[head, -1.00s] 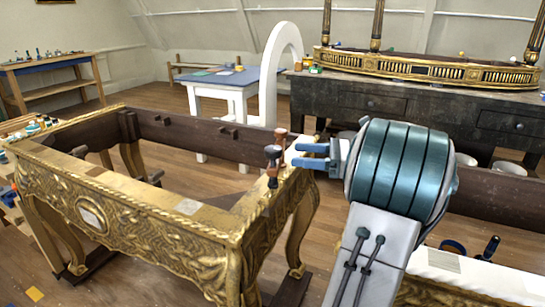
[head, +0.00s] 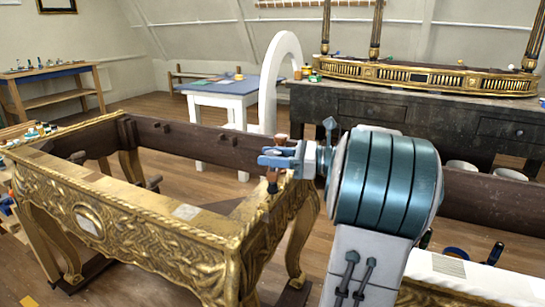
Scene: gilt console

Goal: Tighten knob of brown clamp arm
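A clamp with a brown arm (head: 272,183) stands at the right corner of the gilt console frame (head: 160,215), gripping its rail. A reddish-brown knob top (head: 282,139) shows just above my gripper. My gripper (head: 268,156), with blue fingers, reaches in from the right at the height of the clamp's top. The fingers overlap the clamp's upper part and hide it, including the darker knob end. I cannot tell whether the fingers touch the knob or are shut on it.
The dark rail (head: 200,140) of the console runs behind the clamp. A white table with a blue top (head: 232,84) and a white arch (head: 270,90) stand behind. A dark workbench (head: 430,118) holds another gilt piece (head: 430,77). Bare floor lies between.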

